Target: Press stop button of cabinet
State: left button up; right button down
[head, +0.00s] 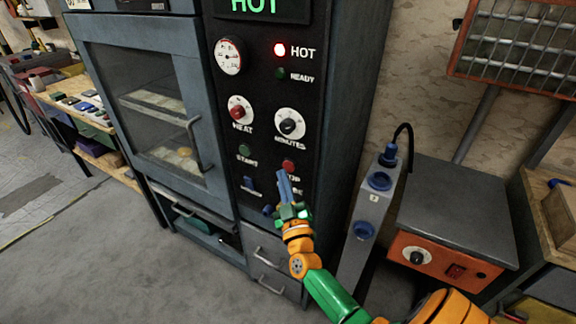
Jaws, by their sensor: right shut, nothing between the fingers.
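The cabinet (213,133) is a tall grey-blue unit with a windowed door on its left and a black control panel (262,103) on its right. The red stop button (289,166) is low on the panel, right of the green start button (244,150). Its label is partly hidden by my right gripper (283,174), which is shut and empty. The blue fingertips point up and appear just below the red button; I cannot tell whether they touch it. My right arm comes in from the lower right. My left gripper is not in view.
The panel also has a HEAT dial (240,109), a MINUTES dial (290,124), a lit red HOT lamp (280,50) and a gauge (229,57). A grey socket post (367,208) and an orange-fronted box (447,262) stand at the right. The floor at left is clear.

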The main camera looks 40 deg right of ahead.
jog(key=a, duration=0.1)
jog(key=s+a+p, duration=0.1)
jog(key=a, duration=0.1)
jog(key=s+a+p, duration=0.1)
jog(key=shift+a, duration=0.35)
dwell(0.8)
